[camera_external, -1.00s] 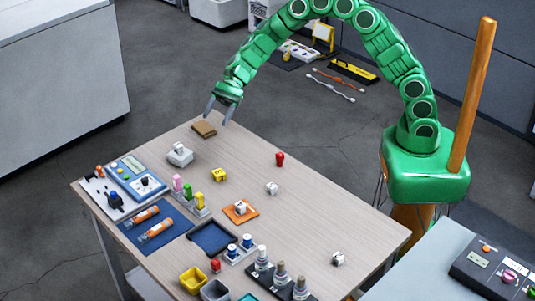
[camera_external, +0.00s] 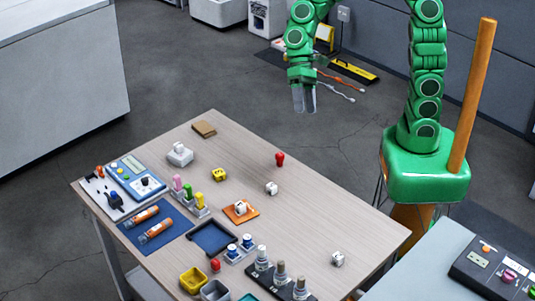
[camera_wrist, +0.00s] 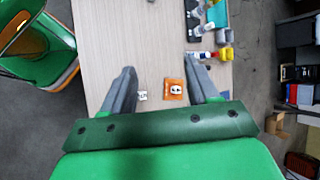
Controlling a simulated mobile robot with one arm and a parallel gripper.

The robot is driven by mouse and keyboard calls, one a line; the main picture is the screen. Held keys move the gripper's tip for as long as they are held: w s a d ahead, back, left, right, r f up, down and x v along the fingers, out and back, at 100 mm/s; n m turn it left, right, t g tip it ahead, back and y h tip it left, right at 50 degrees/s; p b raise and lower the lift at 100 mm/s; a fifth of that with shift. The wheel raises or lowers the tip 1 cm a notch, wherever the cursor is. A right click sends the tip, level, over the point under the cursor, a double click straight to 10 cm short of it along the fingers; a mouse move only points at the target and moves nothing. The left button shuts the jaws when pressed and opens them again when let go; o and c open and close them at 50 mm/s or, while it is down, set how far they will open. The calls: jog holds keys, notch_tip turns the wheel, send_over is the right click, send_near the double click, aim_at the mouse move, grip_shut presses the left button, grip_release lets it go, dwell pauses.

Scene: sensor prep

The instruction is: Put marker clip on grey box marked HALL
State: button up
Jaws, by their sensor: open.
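I cannot read the word HALL or pick out the marker clip for certain at this size. A light grey box (camera_external: 180,155) with a small white top piece stands near the table's far left side. Small white pieces with dark marks sit at the table's middle (camera_external: 271,188), near its right corner (camera_external: 338,258) and on an orange pad (camera_external: 250,213). My gripper (camera_external: 304,105) is open and empty, raised near the table's far right edge. In the wrist view its fingers (camera_wrist: 160,68) are apart, with the orange pad (camera_wrist: 166,95) and a white piece (camera_wrist: 142,95) below.
A red peg (camera_external: 280,159), a yellow block (camera_external: 219,174) and a brown block (camera_external: 203,129) are on the table (camera_external: 300,222). Bins, including a yellow one (camera_external: 192,280), and a dark rack of bottles (camera_external: 280,286) crowd the front. The right part is mostly clear.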

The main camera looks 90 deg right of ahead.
jog(key=s+d+n+h, duration=0.3)
jog(key=s+d, duration=0.3)
jog(key=s, duration=0.6)
jog(key=s+d+n+h, duration=0.3)
jog(key=s+d+h, duration=0.2)
jog(key=s, duration=0.7)
jog(key=shift+s+d+f+n+g, duration=0.15)
jog(key=shift+s+d+n+g, duration=0.2)
jog(key=shift+d, duration=0.65)
